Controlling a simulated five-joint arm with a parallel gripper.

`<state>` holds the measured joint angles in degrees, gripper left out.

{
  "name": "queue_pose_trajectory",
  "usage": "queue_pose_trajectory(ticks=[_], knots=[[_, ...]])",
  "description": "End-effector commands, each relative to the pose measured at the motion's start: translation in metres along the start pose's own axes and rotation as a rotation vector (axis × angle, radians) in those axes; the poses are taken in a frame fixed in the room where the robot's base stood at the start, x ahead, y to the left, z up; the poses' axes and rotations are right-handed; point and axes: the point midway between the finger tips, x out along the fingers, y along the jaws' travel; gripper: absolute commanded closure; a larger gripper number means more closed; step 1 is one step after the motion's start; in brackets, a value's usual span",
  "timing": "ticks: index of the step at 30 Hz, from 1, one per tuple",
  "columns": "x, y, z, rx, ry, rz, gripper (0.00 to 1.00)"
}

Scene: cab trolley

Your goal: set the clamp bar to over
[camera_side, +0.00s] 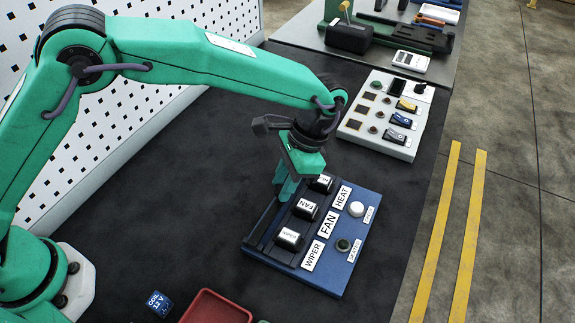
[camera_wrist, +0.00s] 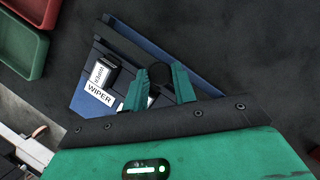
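The blue switch panel (camera_side: 330,275) lies on the dark mat, with rockers and labels WIPER, FAN and HEAT. A dark bar (camera_side: 266,222) runs along its left side; I take it for the clamp bar, and its far part is hidden by my gripper. In the wrist view a dark bar (camera_wrist: 140,44) crosses the panel. My gripper (camera_side: 287,190) is down at the panel's far left, beside the HEAT rocker. In the wrist view its green fingers (camera_wrist: 160,80) stand apart with a dark rounded piece (camera_wrist: 160,73) between their tips; I cannot tell whether they grip it.
A white knob (camera_side: 356,209) and a dark knob (camera_side: 343,245) sit on the panel's right side. A grey control box (camera_side: 385,115) stands behind. A red tray (camera_side: 215,308) and a small blue card (camera_side: 158,303) lie at the front. The mat left of the panel is clear.

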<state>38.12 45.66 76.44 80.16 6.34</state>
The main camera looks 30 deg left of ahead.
Motion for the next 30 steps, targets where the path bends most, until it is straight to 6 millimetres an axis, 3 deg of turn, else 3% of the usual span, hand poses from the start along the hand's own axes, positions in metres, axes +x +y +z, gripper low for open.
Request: queue_pose_trajectory(ticks=[23, 24, 26, 30], knots=[[-0.007, 0.022, -0.019, 0.006, 0.002, -0.018, 1.0], [-0.007, 0.022, -0.019, 0.006, 0.003, -0.018, 0.65], [-0.007, 0.022, -0.019, 0.005, 0.003, -0.018, 0.54], [-0.007, 0.021, -0.018, 0.003, 0.0, -0.017, 0.52]])
